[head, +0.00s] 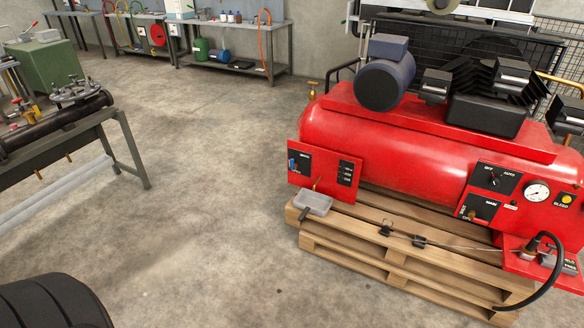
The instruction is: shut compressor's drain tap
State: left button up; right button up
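The red compressor (390,140) lies on a wooden pallet (380,262) at the right. A small brass-coloured fitting (316,184), which looks like the drain tap, shows low at the tank's left end. It is too small to tell whether it is open or shut. A grey tray with a handle (313,203) sits just below it on the pallet's corner. A red panel (323,172) with a blue switch and black labels is just above the fitting. Neither of my grippers is in view.
A right-hand panel has a dial gauge (537,192) and switches. A metal-framed bench (130,150) stands left. The concrete floor (200,200) between is clear.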

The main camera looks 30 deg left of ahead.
aim_at(293, 166)
jog(key=i+j, duration=0.1)
jog(key=i, duration=0.7)
jog(key=i+j+u, duration=0.15)
jog(key=i, duration=0.65)
